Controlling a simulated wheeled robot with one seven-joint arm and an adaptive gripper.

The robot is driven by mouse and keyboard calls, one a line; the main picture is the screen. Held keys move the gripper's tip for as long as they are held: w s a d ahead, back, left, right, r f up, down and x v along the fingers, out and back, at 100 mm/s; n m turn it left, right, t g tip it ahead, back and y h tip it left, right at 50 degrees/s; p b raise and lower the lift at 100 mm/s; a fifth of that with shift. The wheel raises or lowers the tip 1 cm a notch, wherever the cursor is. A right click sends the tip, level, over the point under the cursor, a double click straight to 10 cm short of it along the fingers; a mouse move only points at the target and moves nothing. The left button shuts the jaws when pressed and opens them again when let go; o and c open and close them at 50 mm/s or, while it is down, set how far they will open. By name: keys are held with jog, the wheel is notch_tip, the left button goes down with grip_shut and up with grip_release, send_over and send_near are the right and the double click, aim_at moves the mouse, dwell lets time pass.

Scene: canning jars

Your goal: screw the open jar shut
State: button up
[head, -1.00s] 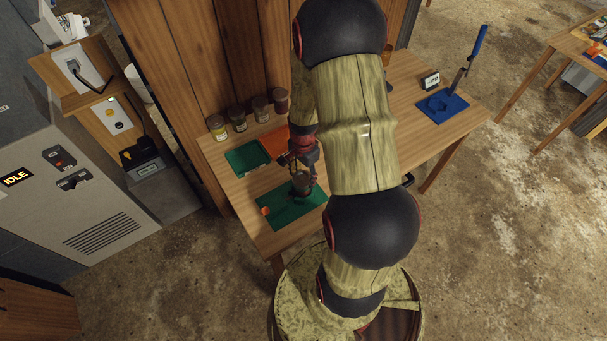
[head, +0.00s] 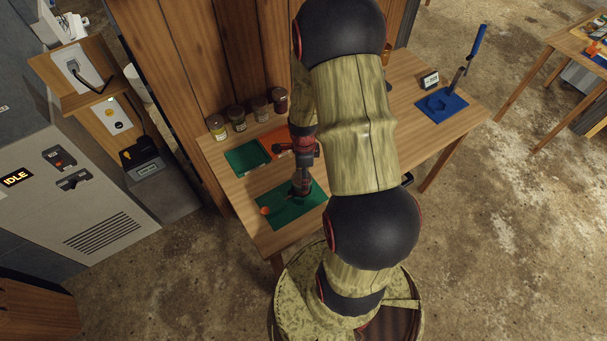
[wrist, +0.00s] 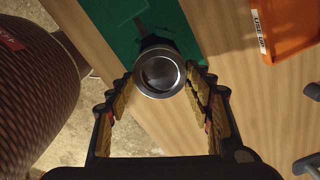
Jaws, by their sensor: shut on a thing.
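The jar (wrist: 152,42) is dark and mostly hidden below a round, silver-rimmed lid (wrist: 160,74) in the wrist view. It stands over the green mat (head: 279,221), which lies at the table's near left in the head view. My gripper (head: 301,190) points down over this mat. In the wrist view my gripper (wrist: 164,80) has one finger on each side of the lid and is shut on it. I cannot tell whether the lid sits level or how far it is turned on the jar. In the head view my gripper hides most of the jar.
A small orange thing (head: 265,210) lies on the mat's left part. A green tray (head: 247,159) and an orange tray (head: 277,140) lie behind, with several filled jars (head: 238,118) along the wall. A blue mat (head: 442,105) with a blue-handled tool is at the far right.

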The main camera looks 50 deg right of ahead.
jog(key=shift+m, duration=0.8)
jog(key=m, duration=0.3)
jog(key=shift+a, duration=0.1)
jog(key=shift+m, duration=2.2)
jog(key=o, duration=1.3)
jog(key=shift+o, duration=0.3)
jog(key=shift+s, duration=0.1)
notch_tip(320, 180, up, 12)
